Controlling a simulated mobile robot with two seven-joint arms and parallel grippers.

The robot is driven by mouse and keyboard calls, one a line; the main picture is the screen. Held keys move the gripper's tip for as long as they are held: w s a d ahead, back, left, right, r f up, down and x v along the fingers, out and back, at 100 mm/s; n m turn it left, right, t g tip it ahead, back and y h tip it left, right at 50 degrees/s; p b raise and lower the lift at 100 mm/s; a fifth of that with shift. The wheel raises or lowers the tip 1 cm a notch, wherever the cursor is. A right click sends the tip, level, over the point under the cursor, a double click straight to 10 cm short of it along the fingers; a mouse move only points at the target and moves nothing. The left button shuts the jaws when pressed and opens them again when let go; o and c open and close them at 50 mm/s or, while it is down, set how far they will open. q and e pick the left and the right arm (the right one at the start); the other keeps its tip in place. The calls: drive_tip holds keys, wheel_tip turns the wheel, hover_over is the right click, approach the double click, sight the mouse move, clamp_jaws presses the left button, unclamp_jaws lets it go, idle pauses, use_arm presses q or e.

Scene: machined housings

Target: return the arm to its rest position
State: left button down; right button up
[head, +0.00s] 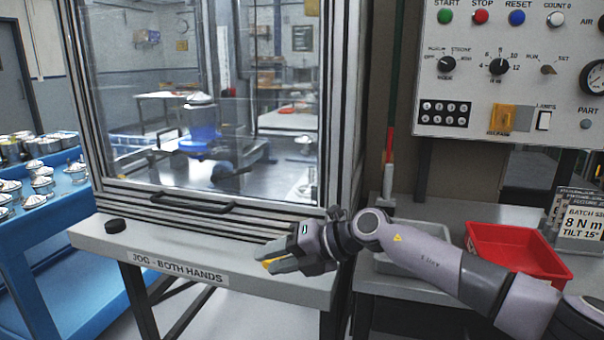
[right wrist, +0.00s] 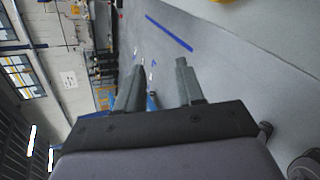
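My right arm (head: 430,255) comes in from the lower right of the head view and reaches left across the front of the glass-fronted machine. Its gripper (head: 270,257) is over the right part of the grey ledge (head: 235,262), by the machine's lower frame. In the right wrist view the two fingers of the gripper (right wrist: 161,82) stand apart with nothing between them. A small yellow thing shows by the fingertips in the head view, partly hidden by them. My left gripper is not in view.
The ledge carries a black round button (head: 118,226) and a jog label. A red tray (head: 515,252) and a grey tray (head: 400,262), partly behind my arm, are on the right bench. A control panel (head: 470,120) hangs above. A blue cart (head: 60,205) with metal housings stands left.

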drive_tip(key=s+a+f+m+t+y+b, duration=0.25)
drive_tip(key=s+f+m+t+y, duration=0.4)
drive_tip(key=m, duration=0.45)
drive_tip(key=s+d+f+m+t+h+b, duration=0.1)
drive_tip(key=s+d+f+m+t+h, duration=0.3)
drive_tip(key=d+f+m, duration=0.4)
drive_tip(key=s+d+f+m+t+h+b, duration=0.1)
drive_tip(key=s+d+f+m+t+h, duration=0.15)
drive_tip(key=d+f+m+h, duration=0.5)
drive_tip(key=s+d+f+m+g+h+b, duration=0.1)
drive_tip(key=s+d+f+m+g+h, duration=0.15)
drive_tip(key=s+d+f+m, duration=0.35)
drive_tip(key=s+d+f+m+g+h+b, duration=0.1)
drive_tip(key=s+d+f+m+g+h, duration=0.2)
drive_tip(key=s+f, duration=0.5)
drive_tip(key=s+d+r+p, duration=0.3)
drive_tip(key=r+p, duration=0.9)
drive_tip(key=p, duration=0.1)
drive_tip(key=shift+n+p, duration=0.35)
drive_tip(key=shift+d+y, duration=0.1)
drive_tip(key=shift+y, duration=0.15)
